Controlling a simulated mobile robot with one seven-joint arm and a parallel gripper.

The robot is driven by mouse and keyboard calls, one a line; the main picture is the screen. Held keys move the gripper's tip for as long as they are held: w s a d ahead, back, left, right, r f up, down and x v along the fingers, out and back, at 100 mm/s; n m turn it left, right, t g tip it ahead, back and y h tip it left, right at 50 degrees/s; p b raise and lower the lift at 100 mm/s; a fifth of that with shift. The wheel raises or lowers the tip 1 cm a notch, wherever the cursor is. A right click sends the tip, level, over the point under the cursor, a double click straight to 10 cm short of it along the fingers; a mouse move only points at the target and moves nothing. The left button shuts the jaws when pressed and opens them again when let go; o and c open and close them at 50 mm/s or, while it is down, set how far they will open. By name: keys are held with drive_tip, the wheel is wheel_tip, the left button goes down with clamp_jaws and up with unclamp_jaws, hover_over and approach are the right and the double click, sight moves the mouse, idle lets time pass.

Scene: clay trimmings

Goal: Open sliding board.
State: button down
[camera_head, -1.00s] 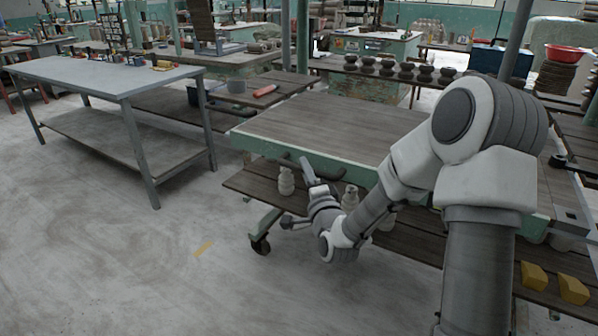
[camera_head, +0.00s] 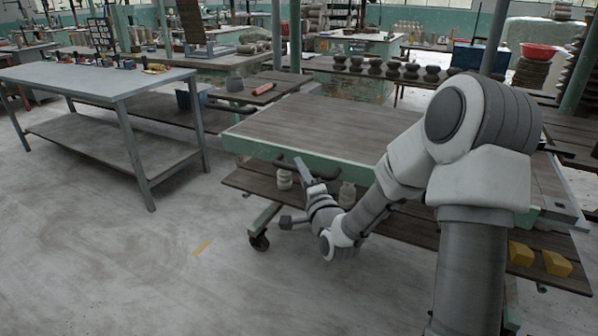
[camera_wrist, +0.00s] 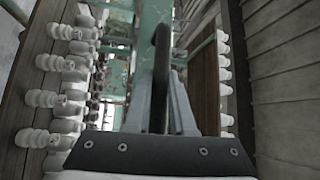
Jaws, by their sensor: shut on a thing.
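The sliding board (camera_head: 320,120) is a grey-brown wooden top with a pale green front edge, on a wheeled stand. A dark bar handle (camera_head: 285,162) runs along its front edge; it also shows as a dark upright bar in the wrist view (camera_wrist: 162,60). My gripper (camera_head: 303,166) reaches the handle from the front and is shut on it. In the wrist view my gripper's two grey fingers (camera_wrist: 162,110) stand on either side of the bar. The fingertips' exact contact is partly hidden by the bar. My arm covers the board's right part.
A lower wooden shelf (camera_head: 245,180) under the board holds pale clay pots (camera_head: 284,179) and yellow blocks (camera_head: 556,263). A caster (camera_head: 259,242) stands at its front left. A grey-blue table (camera_head: 95,78) stands at the left.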

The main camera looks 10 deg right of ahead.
drive_tip(key=shift+s+a, duration=0.3)
idle(0.4)
drive_tip(key=c, duration=0.8)
unclamp_jaws()
drive_tip(key=shift+o, duration=0.2)
drive_tip(key=s+d+f+p, duration=0.2)
drive_tip(key=s+p, duration=1.2)
drive_tip(key=s, duration=0.3)
drive_tip(key=shift+d+f, duration=0.15)
drive_tip(key=shift+f, duration=0.05)
